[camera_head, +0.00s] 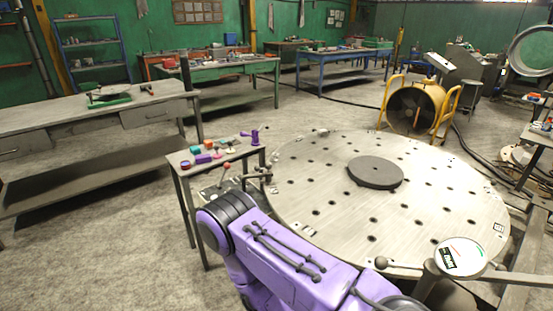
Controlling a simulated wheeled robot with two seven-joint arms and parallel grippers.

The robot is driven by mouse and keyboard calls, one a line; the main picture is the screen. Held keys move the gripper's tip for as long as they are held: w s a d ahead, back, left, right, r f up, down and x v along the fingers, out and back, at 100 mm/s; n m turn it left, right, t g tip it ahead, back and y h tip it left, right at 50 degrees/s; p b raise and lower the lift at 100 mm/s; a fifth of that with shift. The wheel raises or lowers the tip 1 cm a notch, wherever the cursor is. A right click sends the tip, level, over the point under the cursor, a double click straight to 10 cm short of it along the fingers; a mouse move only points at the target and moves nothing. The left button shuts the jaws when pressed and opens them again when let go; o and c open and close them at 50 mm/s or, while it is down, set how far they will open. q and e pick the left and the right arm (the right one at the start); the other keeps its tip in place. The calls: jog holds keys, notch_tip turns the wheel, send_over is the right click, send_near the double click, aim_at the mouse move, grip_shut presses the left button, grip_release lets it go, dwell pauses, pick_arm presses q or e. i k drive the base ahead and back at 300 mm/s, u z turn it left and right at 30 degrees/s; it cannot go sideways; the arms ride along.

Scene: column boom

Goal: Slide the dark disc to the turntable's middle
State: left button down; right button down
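The dark disc (375,172) lies flat on the turntable (330,205), a large round pale metal plate with rows of dark holes. The disc sits toward the far side of the plate, slightly left of its middle. A purple jointed arm crosses the bottom of the view, in front of the turntable's near left edge. No gripper fingers show on it, and neither of my grippers can be made out. Nothing is seen touching the disc.
A small table (182,172) with colored blocks and a purple tool (250,136) stands left of the turntable. A yellow-framed drum fan (416,108) stands behind it. A round white-topped object (462,256) is at the near right. The plate around the disc is clear.

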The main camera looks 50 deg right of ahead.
aim_at(376, 173)
jog(key=u, duration=0.15)
jog(key=i, duration=2.25)
jog(key=z, duration=4)
